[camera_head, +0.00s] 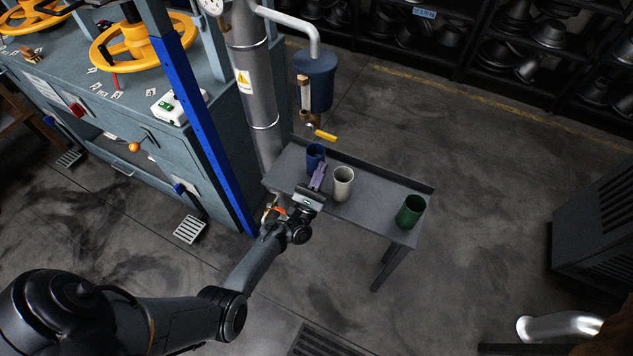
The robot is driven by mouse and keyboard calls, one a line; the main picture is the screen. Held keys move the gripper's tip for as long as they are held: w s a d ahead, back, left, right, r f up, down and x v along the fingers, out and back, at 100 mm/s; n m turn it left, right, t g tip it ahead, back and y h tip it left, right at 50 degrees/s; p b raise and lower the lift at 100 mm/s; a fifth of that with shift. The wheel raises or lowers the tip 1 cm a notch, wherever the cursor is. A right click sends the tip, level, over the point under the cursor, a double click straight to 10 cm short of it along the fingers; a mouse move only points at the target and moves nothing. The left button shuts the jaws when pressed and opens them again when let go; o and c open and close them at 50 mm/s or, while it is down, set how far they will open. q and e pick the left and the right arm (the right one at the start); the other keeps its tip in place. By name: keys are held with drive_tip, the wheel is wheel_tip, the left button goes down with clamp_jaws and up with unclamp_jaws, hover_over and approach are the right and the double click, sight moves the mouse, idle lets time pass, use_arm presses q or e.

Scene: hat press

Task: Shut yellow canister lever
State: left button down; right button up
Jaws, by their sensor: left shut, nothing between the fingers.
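A dark blue canister (316,80) hangs on a pipe above a small grey table. Its yellow lever (325,135) sits at the valve below the canister and points to the lower right. My left gripper (318,176) is shut and empty, low over the table's left part, below the lever in the picture and apart from it. It is close beside a blue cup (315,155), partly overlapping it in view. I cannot tell whether it touches the cup. My right gripper is not in view.
The grey table (385,201) also holds a white cup (343,184) and a green cup (410,211). A large metal pipe (254,75) and a blue post (205,120) stand left of the table.

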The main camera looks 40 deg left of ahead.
sight(325, 134)
use_arm(q)
wheel_tip(325, 134, up, 6)
drive_tip(key=w+p, duration=0.1)
drive_tip(key=w, duration=0.1)
drive_tip(key=shift+w+a+r+p, duration=0.15)
drive_tip(key=shift+a+p, duration=0.05)
drive_tip(key=shift+p, duration=0.1)
drive_tip(key=shift+d+r+p, duration=0.25)
drive_tip(key=shift+r+p, duration=0.45)
drive_tip(key=shift+p, duration=0.15)
drive_tip(key=shift+f, duration=0.1)
